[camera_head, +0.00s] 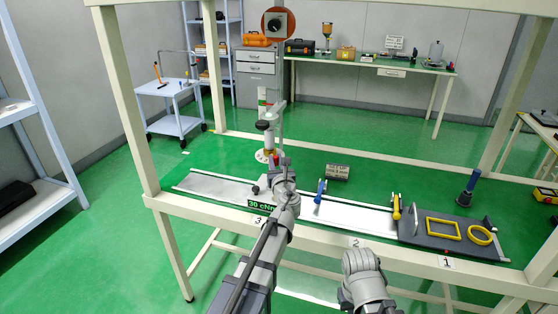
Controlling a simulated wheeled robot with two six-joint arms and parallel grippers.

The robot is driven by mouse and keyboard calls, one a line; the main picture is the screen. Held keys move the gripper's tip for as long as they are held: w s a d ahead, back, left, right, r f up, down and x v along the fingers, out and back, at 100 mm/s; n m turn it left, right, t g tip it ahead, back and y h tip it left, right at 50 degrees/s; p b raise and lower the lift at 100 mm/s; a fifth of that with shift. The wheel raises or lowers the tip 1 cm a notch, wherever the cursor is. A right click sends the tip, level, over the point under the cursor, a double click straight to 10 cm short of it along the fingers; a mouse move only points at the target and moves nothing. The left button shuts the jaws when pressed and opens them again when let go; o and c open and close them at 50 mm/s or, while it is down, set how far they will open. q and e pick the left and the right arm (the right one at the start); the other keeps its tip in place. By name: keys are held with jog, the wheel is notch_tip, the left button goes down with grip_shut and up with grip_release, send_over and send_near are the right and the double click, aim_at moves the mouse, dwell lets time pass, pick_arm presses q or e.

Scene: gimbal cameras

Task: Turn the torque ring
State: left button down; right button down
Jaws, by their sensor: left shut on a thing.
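My left arm reaches from the bottom centre to the long bench rail. My left gripper (282,168) is at an upright tool (270,128) with a black knob and a pale post, by the green "30 cNm" sign (262,205). The gripper is shut on a part of this tool. The gripped part is mostly hidden by the gripper and wrist, and I cannot make out a separate torque ring. The end of my right arm (362,268) is low, right of centre, in front of the bench; its fingers cannot be made out.
A white strip (340,212) runs along the bench, with a blue-handled clamp (320,190) and a yellow one (396,207). A dark board (420,232) with yellow frames lies at right. A cream frame (140,130) surrounds the bench. A small grey block (337,172) sits behind.

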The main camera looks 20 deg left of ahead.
pick_arm(q)
jog(key=shift+s+a+m+t+h, duration=0.3)
jog(key=shift+m+t+h, duration=0.15)
jog(key=shift+h, duration=0.35)
jog(key=shift+w+m, duration=0.1)
jog(key=shift+m, duration=0.15)
jog(key=c, duration=0.8)
grip_release()
jog(key=shift+o, duration=0.2)
jog(key=v, duration=0.7)
jog(key=shift+s, duration=0.4)
